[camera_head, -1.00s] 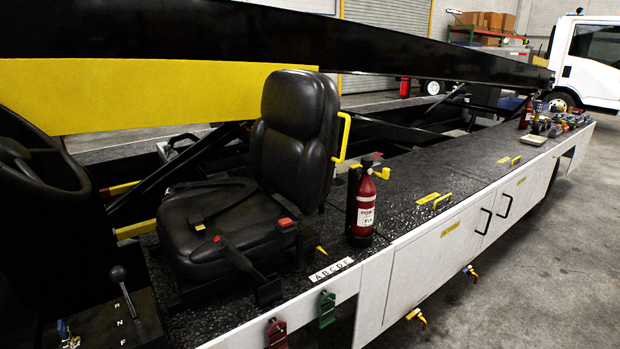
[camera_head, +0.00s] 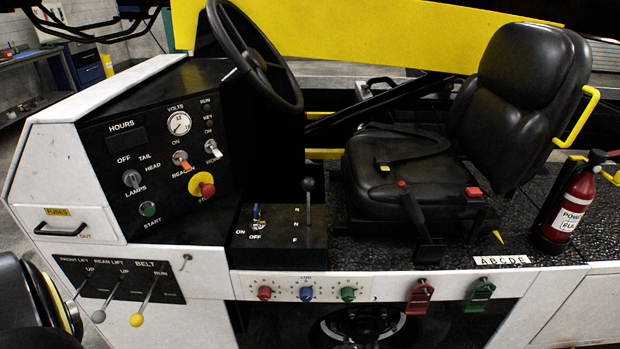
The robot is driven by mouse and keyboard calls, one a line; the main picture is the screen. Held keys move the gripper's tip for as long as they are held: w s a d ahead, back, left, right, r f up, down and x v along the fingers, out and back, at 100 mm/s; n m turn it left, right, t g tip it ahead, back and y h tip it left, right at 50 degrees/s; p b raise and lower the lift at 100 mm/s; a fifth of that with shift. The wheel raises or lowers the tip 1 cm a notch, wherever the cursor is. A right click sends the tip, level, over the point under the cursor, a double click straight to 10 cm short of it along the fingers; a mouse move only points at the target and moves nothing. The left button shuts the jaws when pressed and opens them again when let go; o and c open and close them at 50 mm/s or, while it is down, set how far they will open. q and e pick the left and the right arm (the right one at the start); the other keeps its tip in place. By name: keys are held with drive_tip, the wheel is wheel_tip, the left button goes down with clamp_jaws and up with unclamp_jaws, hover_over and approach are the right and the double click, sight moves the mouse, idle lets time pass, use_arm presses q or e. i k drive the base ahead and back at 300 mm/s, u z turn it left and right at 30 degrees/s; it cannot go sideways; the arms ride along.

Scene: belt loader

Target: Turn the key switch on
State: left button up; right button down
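The black control panel (camera_head: 160,150) stands at the left, facing me. RUN and KEY labels (camera_head: 208,117) are near its upper right, beside the round volts gauge (camera_head: 179,123); a key there is too small to make out. A small blue-and-metal switch (camera_head: 257,216), looking like a key with a tag, stands on the low console (camera_head: 283,239) beside ON and OFF labels. I cannot tell which position it is in. Neither of my grippers is in view.
A red stop button (camera_head: 207,189), green start button (camera_head: 148,209) and toggles share the panel. Nearby are the steering wheel (camera_head: 254,58), gear lever (camera_head: 308,200), seat (camera_head: 415,165) and lift levers (camera_head: 143,303). A black rounded part (camera_head: 22,300) fills the lower left corner.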

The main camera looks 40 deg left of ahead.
sight(256, 225)
drive_tip(key=u, duration=1.6)
drive_tip(key=k, duration=0.25)
drive_tip(key=z, duration=0.4)
drive_tip(key=i, duration=0.95)
drive_tip(key=u, duration=0.6)
